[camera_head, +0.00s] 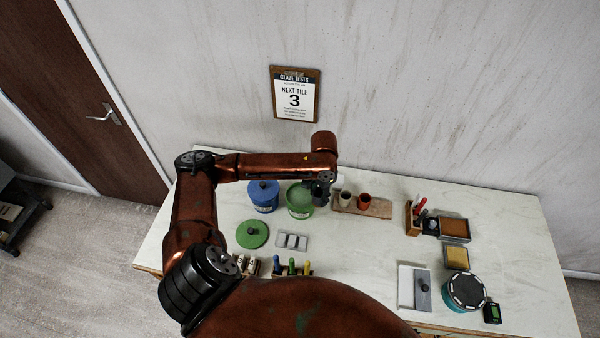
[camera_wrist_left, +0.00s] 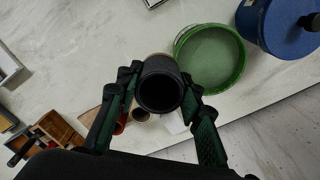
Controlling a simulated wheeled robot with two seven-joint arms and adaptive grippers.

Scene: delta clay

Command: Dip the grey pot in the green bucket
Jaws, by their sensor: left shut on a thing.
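The grey pot (camera_wrist_left: 161,68) is held between the fingers of my left gripper (camera_wrist_left: 160,92), its dark open mouth facing the wrist camera. In the head view my left gripper (camera_head: 320,191) hangs at the right edge of the green bucket (camera_head: 299,198); the pot is hard to tell from the fingers there. The green bucket is open and full of pale green glaze. My right gripper is not in view.
A lidded blue bucket (camera_head: 263,195) stands left of the green one. A green lid (camera_head: 252,234) lies in front. A board (camera_head: 378,209) with a pale pot (camera_head: 345,196) and a red-brown pot (camera_head: 364,201) is close on the right. A grey tile rack (camera_head: 292,241) lies nearer.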

